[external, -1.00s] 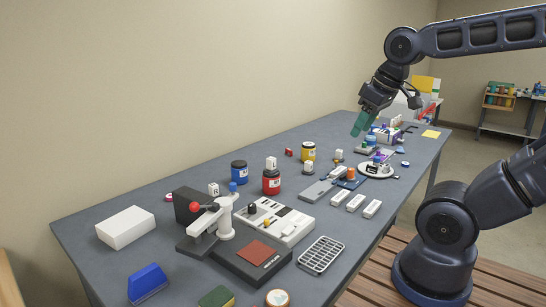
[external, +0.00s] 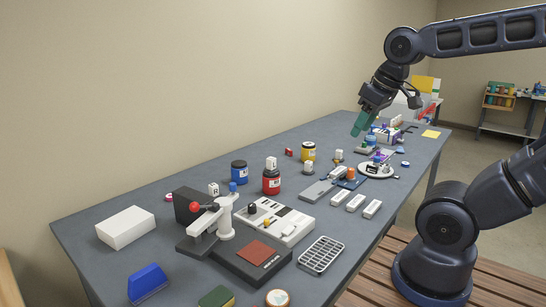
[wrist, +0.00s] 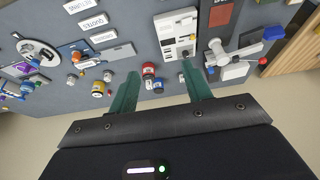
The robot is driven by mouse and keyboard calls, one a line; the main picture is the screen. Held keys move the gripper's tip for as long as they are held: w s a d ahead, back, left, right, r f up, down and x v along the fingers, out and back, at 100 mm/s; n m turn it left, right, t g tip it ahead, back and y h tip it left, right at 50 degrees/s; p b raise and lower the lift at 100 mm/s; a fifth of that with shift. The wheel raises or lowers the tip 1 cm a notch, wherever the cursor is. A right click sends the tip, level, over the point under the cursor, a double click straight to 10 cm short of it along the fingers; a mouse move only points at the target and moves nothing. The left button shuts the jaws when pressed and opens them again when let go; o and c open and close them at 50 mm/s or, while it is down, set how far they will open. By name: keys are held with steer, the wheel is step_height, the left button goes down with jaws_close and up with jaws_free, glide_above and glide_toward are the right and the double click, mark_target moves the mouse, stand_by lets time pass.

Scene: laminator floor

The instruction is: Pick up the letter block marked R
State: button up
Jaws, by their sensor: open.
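A small white letter block (external: 213,189), whose mark looks like an R, sits on the grey table in the external view, left of the blue jar and behind the lever press. My gripper (external: 360,124) is open and empty, above the far part of the table, well away from the R-like block. Its two green fingers also show in the wrist view (wrist: 160,76).
A blue jar (external: 239,173), red jar (external: 271,182) and yellow jar (external: 308,151) stand mid-table. The lever press (external: 240,250) with its red knob and a white control panel (external: 285,222) are in front. A white box (external: 125,228) lies at left.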

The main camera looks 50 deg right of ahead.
steer(key=shift+o, duration=0.4)
steer(key=n+g, duration=0.5)
steer(key=n, duration=1.2)
glide_above(213, 185)
step_height(213, 185, down, 22)
steer(key=shift+f, duration=5.8)
steer(key=shift+w, duration=0.1)
jaws_close()
steer(key=shift+r, duration=0.15)
